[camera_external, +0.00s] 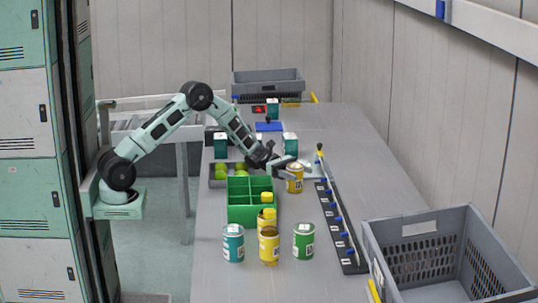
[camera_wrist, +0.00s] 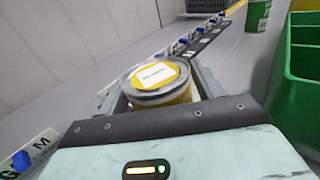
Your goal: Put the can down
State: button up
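The can (camera_external: 294,184) is yellow with a silver rim and a white label on its yellow top. In the wrist view the can (camera_wrist: 162,80) stands between the two fingers and fills the gap between them. My gripper (camera_external: 288,168) is shut on the can, reaching in from the left. The can is upright, just left of the black strip with blue clips; I cannot tell whether its base touches the grey table (camera_external: 345,130). Its lower side is hidden by my gripper in the wrist view.
A green divided crate (camera_external: 250,214) stands left of the can. Yellow bottles (camera_external: 268,240), a teal tin (camera_external: 233,245) and a green tin (camera_external: 303,242) stand in front. The black strip (camera_external: 340,228) runs along the right. A grey crate (camera_external: 425,228) is at the front right.

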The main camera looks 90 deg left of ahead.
jog(key=shift+o, duration=0.2)
jog(key=shift+r, duration=0.15)
jog(key=v, duration=0.7)
jog(key=shift+s+a, duration=0.15)
